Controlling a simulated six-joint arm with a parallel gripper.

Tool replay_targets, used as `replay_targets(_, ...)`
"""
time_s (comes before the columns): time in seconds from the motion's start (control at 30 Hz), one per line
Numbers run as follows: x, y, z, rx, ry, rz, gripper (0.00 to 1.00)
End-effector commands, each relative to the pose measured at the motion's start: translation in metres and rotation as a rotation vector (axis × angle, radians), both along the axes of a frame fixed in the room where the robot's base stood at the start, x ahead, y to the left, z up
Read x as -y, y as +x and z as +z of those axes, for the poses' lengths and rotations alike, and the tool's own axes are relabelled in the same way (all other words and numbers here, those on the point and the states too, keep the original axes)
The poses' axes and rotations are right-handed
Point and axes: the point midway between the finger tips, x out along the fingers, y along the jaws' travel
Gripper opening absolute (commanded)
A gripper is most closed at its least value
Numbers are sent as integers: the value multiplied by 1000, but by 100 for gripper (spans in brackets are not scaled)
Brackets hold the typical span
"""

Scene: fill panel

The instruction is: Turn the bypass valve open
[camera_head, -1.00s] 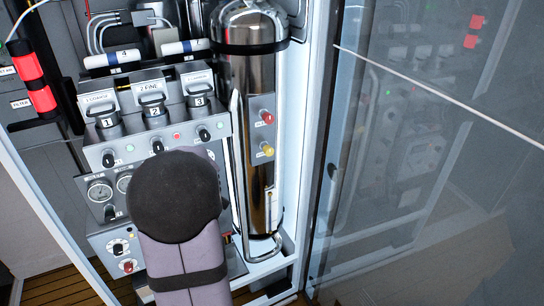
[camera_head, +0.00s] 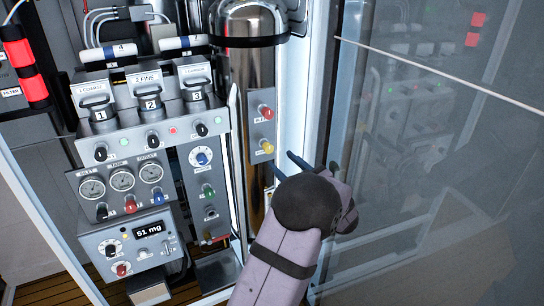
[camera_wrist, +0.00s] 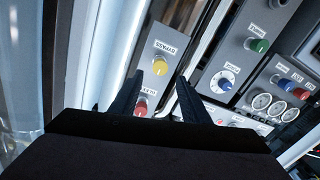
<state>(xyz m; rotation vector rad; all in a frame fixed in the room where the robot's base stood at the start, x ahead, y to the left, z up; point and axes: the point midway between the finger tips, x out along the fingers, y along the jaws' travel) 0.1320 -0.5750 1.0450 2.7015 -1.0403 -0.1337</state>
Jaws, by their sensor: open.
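The bypass valve is a yellow knob (camera_head: 267,148) on a small grey plate on the front of a tall steel cylinder. In the wrist view the yellow knob (camera_wrist: 160,65) sits under an upside-down label that appears to read BYPASS. My gripper (camera_head: 286,165) is open and empty, just right of and below the knob in the head view. In the wrist view its two dark fingers (camera_wrist: 160,80) point toward the plate, with the yellow knob between their tips in the picture. I see no contact with the knob.
A red knob (camera_head: 265,113) shares the plate, above the yellow one. A control panel (camera_head: 140,125) with gauges, knobs and numbered canisters stands left of the cylinder (camera_head: 240,70). A glass pane (camera_head: 430,200) bounds the right side, close to my arm.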

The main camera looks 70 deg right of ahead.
Motion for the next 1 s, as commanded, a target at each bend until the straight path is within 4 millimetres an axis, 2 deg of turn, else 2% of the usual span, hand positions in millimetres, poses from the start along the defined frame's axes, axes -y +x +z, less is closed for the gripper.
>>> replay_targets(0.23, 7, 8, 1, 0, 1, 0, 42)
replay_targets(0.7, 44, 49, 2, -2, 0, 1, 42)
replay_targets(1.0, 49, 55, 0, -1, 1, -2, 42)
